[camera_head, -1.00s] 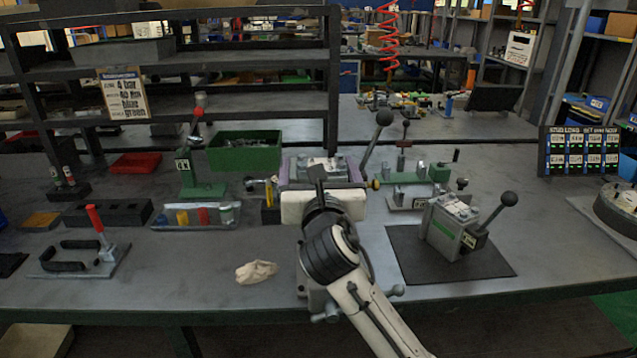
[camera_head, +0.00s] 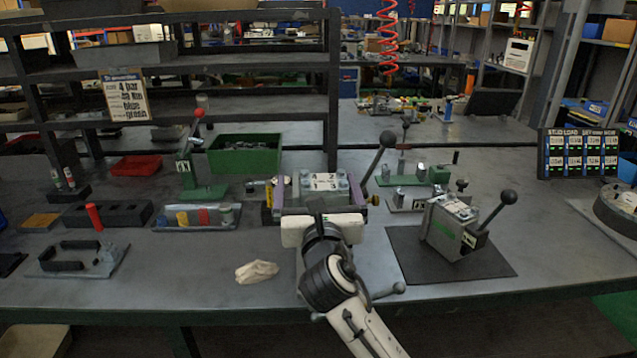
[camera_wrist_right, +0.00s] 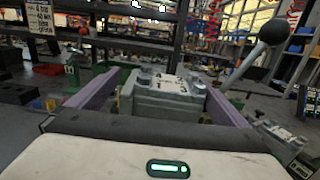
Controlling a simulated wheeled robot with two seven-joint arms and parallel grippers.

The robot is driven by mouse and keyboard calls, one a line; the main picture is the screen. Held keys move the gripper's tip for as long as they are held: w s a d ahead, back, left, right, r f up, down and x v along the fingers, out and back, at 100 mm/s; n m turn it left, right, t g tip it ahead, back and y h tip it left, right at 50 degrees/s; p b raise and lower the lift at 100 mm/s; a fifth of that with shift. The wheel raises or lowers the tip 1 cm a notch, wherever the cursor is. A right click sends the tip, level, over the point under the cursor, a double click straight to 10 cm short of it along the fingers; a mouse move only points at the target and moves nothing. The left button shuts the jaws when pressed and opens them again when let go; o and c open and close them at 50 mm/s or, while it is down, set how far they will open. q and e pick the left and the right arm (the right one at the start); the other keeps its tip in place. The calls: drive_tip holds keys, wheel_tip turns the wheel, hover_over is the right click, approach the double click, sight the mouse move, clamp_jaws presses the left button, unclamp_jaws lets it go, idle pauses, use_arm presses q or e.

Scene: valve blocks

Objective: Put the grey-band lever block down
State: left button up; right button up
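A grey lever block (camera_head: 325,184) with a black-ball lever leaning up to the right stands at the middle of the bench; it fills the middle of the right wrist view (camera_wrist_right: 168,101). Its band is not clearly seen, and its underside is hidden. My right gripper (camera_head: 322,196) has its purple fingers on either side of the block. In the wrist view the fingers (camera_wrist_right: 165,82) are spread wide, with a gap beside the block's left side; the right side is close, and contact there cannot be told. My left gripper is not in view.
A green-band lever block (camera_head: 452,228) stands on a dark mat (camera_head: 408,262) to the right. A crumpled cloth (camera_head: 257,271) lies at front left. A green bin (camera_head: 243,155) and a red-lever fixture (camera_head: 190,160) stand behind left. Bare bench lies around the cloth.

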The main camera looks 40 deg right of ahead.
wheel_tip(320, 180, down, 3)
drive_tip(key=shift+d+f+g, duration=0.1)
drive_tip(key=shift+d+g, duration=0.05)
drive_tip(key=shift+g, duration=0.35)
drive_tip(key=v, duration=1.1)
drive_tip(key=shift+s, duration=0.2)
